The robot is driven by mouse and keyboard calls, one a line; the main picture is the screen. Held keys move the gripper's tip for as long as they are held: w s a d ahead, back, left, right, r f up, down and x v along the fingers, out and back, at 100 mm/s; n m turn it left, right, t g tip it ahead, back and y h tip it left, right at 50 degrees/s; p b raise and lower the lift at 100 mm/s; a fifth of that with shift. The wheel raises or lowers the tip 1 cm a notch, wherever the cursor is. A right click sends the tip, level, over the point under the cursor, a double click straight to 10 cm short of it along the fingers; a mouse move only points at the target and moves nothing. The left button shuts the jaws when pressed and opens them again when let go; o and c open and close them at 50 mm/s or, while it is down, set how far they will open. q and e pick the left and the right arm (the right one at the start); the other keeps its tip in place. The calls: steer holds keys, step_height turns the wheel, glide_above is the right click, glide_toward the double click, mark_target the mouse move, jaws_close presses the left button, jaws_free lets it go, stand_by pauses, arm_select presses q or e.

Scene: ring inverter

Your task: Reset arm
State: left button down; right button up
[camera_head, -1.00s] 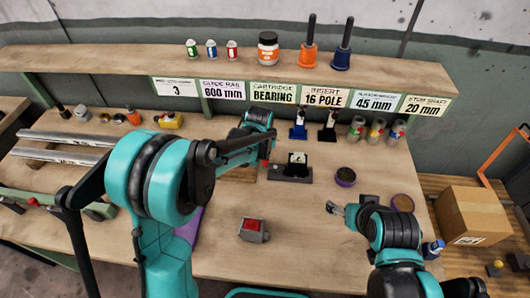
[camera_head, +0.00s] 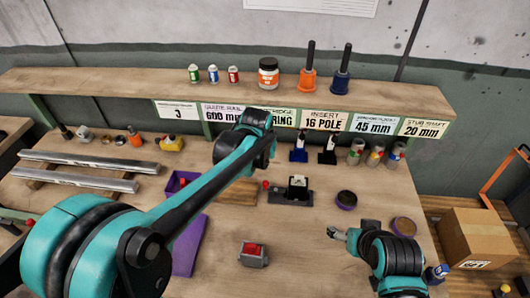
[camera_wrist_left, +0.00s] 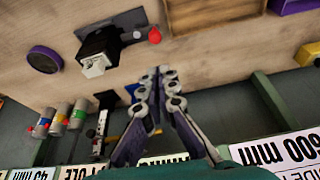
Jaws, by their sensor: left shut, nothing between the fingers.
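My left arm crosses the left half of the head view, and its wrist (camera_head: 245,138) hangs above the back of the bench, in front of the label strip. In the left wrist view my left gripper (camera_wrist_left: 160,74) is shut and empty, over the wooden bench top. In the head view its fingers are hidden behind the wrist. My right gripper (camera_head: 335,234) is low over the bench, right of the middle, with nothing visible in it. It is too small to tell whether its fingers are apart.
A dark fixture (camera_head: 291,192) stands mid-bench, left of a dark purple-rimmed disc (camera_head: 346,199). A grey box with a red top (camera_head: 253,254) is nearer the front. Metal rails (camera_head: 75,174) lie left, and a raised shelf (camera_head: 150,85) runs along the back.

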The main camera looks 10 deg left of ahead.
arm_select(q)
steer(key=s+a+r+t, duration=0.1)
steer(key=s+a, duration=0.4)
steer(key=s, duration=0.6)
steer(key=s+a+t, duration=0.2)
steer(key=s+a, duration=0.3)
steer(key=s, duration=0.6)
steer(key=shift+a+r+n, duration=0.2)
steer(key=shift+r+n, duration=0.15)
steer(key=shift+n, duration=0.05)
